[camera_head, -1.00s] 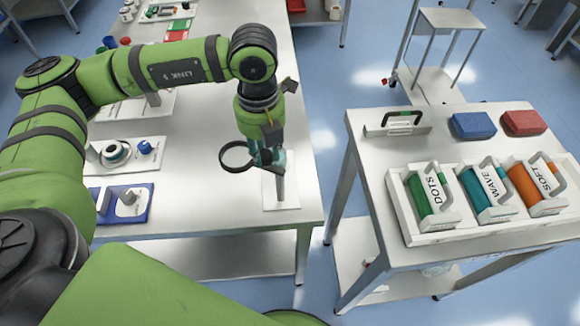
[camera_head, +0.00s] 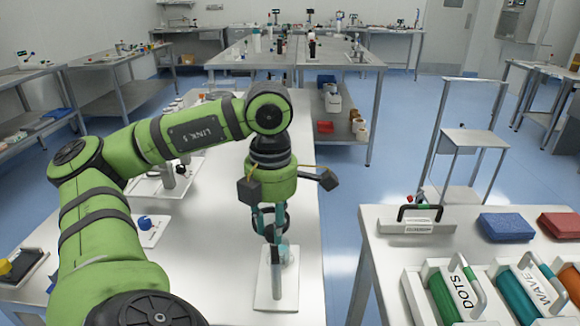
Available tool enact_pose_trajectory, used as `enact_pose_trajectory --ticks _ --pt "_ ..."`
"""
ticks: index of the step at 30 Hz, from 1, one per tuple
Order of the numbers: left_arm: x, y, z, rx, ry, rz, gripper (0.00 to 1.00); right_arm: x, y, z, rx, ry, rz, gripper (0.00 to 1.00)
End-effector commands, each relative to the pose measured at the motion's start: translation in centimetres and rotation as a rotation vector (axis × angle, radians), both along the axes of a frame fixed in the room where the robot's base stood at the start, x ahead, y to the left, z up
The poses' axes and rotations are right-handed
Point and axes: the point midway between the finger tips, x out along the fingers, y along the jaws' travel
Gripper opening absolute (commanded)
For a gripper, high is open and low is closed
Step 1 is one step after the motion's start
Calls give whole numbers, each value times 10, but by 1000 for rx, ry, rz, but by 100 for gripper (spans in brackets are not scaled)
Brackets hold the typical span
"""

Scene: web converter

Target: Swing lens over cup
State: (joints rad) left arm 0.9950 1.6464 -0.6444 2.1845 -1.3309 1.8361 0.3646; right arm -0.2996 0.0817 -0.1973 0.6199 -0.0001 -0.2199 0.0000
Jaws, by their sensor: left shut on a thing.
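The lens is a dark ring (camera_head: 284,218) on a stand with an upright grey post (camera_head: 278,288) and a white base plate (camera_head: 262,300) near the right edge of the long white table. My left gripper (camera_head: 268,238) points down over the stand, shut on the lens assembly at the top of the post. Its teal fingers hide part of the ring and the exact grip point. A small pale, rounded thing (camera_head: 290,254) shows just behind the post; I cannot tell whether it is the cup. My right gripper is not in view.
A side table at the right holds green (camera_head: 443,297) and teal (camera_head: 519,297) rollers in a tray, a blue block (camera_head: 507,226) and a red block (camera_head: 562,224). A floor gap separates the tables. Small devices stand on the left of the long table.

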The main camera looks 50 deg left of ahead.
Motion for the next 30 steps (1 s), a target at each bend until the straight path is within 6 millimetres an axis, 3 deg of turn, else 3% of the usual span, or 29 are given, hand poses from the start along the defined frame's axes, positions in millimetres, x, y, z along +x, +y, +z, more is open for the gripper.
enact_pose_trajectory --ticks 12,29,30 --pt "7 -4 1 -6 -9 -196 0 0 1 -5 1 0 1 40" --pt "8 -5 2 -6 -13 -228 0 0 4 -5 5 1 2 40" --pt "8 -5 2 -6 -14 -227 38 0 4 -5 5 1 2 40"
